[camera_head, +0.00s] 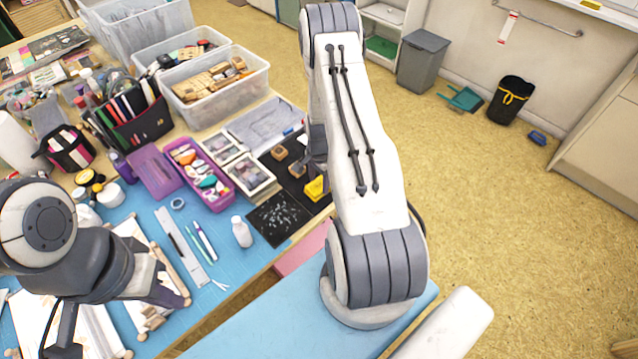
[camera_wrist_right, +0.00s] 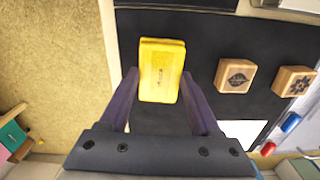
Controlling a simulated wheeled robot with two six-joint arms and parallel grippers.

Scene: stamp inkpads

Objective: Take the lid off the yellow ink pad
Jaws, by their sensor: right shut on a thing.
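The yellow ink pad (camera_head: 316,189) lies on the black mat near the table's right edge, partly hidden behind my right arm. In the right wrist view it is a yellow block (camera_wrist_right: 162,70) with small dark print on top and a second yellow edge at its far end. My right gripper (camera_wrist_right: 160,88) is shut on its sides; I cannot tell whether it grips only the lid or the base too. My left gripper (camera_head: 170,292) is over the blue mat at the lower left, away from the ink pad; its jaw opening is unclear.
Two wooden stamps (camera_wrist_right: 236,75) (camera_wrist_right: 293,81) stand on the black mat (camera_wrist_right: 215,30) right of the ink pad. Framed stamp boxes (camera_head: 248,174), a purple tray (camera_head: 200,175) and a white bottle (camera_head: 241,232) are left of it. Open floor lies beyond the table edge.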

